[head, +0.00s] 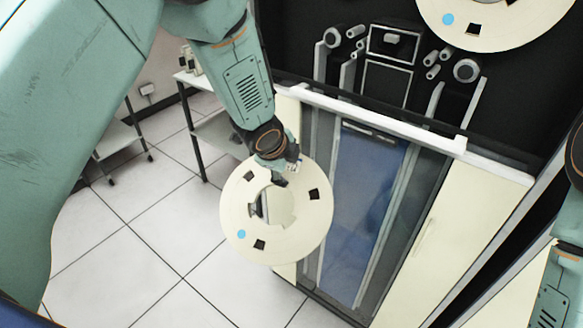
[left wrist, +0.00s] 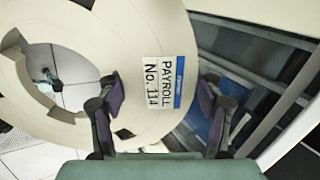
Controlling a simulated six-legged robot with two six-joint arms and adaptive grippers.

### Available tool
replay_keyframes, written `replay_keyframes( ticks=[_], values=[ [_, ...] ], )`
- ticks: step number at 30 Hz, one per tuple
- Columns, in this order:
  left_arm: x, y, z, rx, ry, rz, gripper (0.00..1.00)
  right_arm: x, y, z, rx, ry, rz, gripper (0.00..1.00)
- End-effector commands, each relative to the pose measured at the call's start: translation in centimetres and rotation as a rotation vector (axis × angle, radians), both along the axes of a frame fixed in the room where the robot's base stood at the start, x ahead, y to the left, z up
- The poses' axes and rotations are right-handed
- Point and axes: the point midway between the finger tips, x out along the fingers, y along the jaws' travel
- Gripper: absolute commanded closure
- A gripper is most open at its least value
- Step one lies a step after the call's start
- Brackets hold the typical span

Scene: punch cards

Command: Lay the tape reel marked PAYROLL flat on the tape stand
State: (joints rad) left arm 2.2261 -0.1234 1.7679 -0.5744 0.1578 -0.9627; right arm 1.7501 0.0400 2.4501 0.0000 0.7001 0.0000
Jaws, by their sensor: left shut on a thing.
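The tape reel (head: 300,228) is a cream disc with a round central hole, dark square cut-outs and a blue dot. It hangs below my left gripper (head: 281,174), its broad face turned to the head camera. My left gripper is shut on the reel near its upper part. In the left wrist view the reel (left wrist: 105,35) carries a label (left wrist: 163,95) reading PAYROLL No. 114, between the two fingers. My right arm shows at the right edge of the head view, but its gripper is out of frame. I cannot pick out the tape stand for certain.
A tape cabinet with a blue glass door (head: 365,190) and a white ledge (head: 380,118) stands right of the reel. Another reel (head: 490,40) is mounted on its dark upper panel. A table (head: 222,130) stands back left. The tiled floor (head: 165,240) at left is clear.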

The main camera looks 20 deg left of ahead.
Motion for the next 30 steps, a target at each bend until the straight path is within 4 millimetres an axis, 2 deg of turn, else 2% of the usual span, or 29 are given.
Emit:
replay_keyframes(
  ticks=[1,11,21,27,30],
  values=[
    [0.2,0.0,0.7,0.005,0.024,0.061,0.94,0.0,0.0,0.7,0.000,0.000,0.000,0.60],
    [-1.3,0.4,0.7,-0.019,0.184,0.480,0.94,0.0,0.0,1.8,0.000,0.000,0.000,0.60],
    [-6.0,-0.6,-0.4,-0.136,0.359,0.993,0.94,0.0,0.0,1.8,0.000,0.000,0.000,0.60],
    [-8.9,-1.2,-0.6,-0.222,0.442,1.192,0.94,0.0,0.0,1.8,0.000,0.000,0.000,0.60],
    [-9.7,-1.2,-0.7,-0.258,0.477,1.240,0.94,0.0,0.0,1.8,0.000,0.000,0.000,0.60]
  ],
)
